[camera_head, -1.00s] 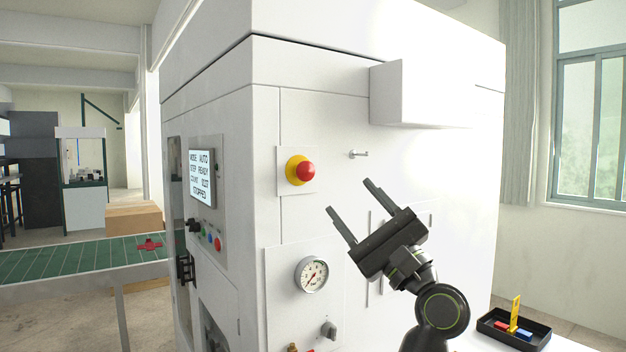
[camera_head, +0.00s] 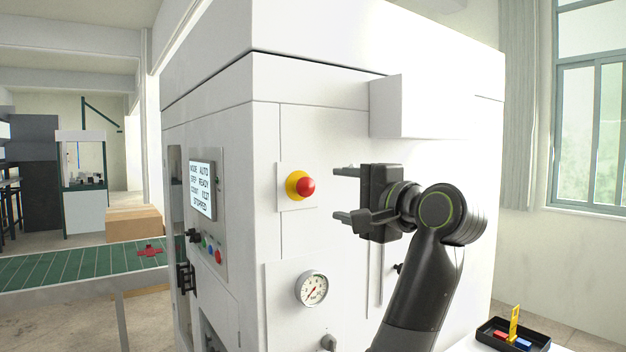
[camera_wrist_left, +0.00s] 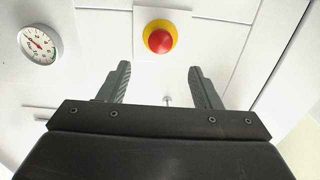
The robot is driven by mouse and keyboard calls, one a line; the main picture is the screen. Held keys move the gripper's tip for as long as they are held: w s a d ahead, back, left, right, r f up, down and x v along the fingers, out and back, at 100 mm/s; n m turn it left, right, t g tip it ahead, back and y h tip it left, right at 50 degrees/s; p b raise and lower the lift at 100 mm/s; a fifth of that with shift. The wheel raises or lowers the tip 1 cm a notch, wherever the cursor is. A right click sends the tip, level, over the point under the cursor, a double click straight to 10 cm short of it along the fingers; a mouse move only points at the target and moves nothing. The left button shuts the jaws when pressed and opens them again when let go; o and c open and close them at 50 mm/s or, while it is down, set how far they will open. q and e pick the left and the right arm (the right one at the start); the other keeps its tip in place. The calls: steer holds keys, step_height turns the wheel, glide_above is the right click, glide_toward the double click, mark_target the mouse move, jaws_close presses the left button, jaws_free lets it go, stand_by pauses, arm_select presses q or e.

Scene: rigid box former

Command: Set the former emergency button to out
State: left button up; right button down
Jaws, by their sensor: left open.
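The emergency button is a red mushroom head (camera_head: 306,187) on a yellow collar, mounted on a white plate on the side of the white former (camera_head: 330,130). I cannot tell from these views whether it is in or out. My left gripper (camera_head: 341,193) is open and empty, a little to the right of the button and apart from it, with its fingers pointing left toward it. In the left wrist view the button (camera_wrist_left: 160,40) lies ahead of and between the two open fingertips (camera_wrist_left: 159,70). My right gripper does not show.
A pressure gauge (camera_head: 312,288) sits below the button, and it also shows in the left wrist view (camera_wrist_left: 40,44). A white box (camera_head: 420,105) juts out above my gripper. A display panel (camera_head: 202,190) is at left. A black tray (camera_head: 490,333) stands at lower right.

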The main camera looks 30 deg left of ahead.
mark_target(308, 188)
arm_select(q)
steer(key=p+x, duration=0.3)
steer(key=x, duration=0.7)
steer(key=shift+s+p, duration=0.1)
steer(key=shift+p, duration=0.25)
steer(key=shift+d, duration=0.1)
